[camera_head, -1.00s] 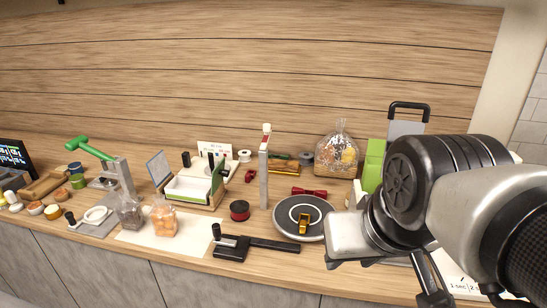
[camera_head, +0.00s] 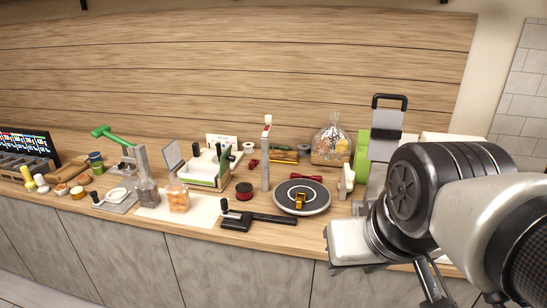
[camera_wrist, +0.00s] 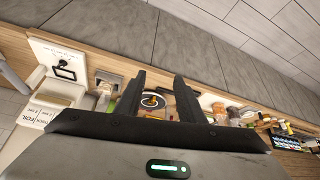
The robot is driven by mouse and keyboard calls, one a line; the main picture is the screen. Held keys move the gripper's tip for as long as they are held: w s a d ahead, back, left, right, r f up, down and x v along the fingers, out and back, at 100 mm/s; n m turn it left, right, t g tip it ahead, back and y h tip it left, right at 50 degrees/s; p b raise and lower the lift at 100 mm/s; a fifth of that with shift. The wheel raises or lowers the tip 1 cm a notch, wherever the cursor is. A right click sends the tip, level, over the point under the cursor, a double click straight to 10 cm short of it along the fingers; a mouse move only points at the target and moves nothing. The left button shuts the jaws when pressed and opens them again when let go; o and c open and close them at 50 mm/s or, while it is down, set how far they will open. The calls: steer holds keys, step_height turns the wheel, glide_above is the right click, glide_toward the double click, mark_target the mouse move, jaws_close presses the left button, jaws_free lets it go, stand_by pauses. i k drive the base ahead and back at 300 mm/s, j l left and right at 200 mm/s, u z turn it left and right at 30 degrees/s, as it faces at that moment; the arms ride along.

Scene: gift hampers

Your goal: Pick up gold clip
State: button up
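A small gold clip-like piece (camera_head: 299,200) sits on a round dark disc with a pale ring (camera_head: 318,206) on the counter, right of centre in the head view. In the wrist view the disc (camera_wrist: 153,108) shows between my fingers, with a small orange-gold spot (camera_wrist: 152,100) on it. My gripper (camera_wrist: 160,78) is open, its two dark fingers spread apart with nothing between them. The disc lies well beyond the fingertips. In the head view my arm fills the right side and the fingers are mostly hidden or out of frame.
A black-handled tool (camera_head: 258,216) lies in front of the disc and a thin upright post (camera_head: 266,160) stands left of it. A red bow (camera_head: 306,178) lies behind. A bag of candies (camera_head: 178,196) stands on a white sheet. A tall grey stand (camera_head: 386,130) rises at right.

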mark_target(299, 201)
steer(key=i+j+z, duration=0.5)
steer(key=i+j, duration=0.35)
steer(key=j, duration=0.1)
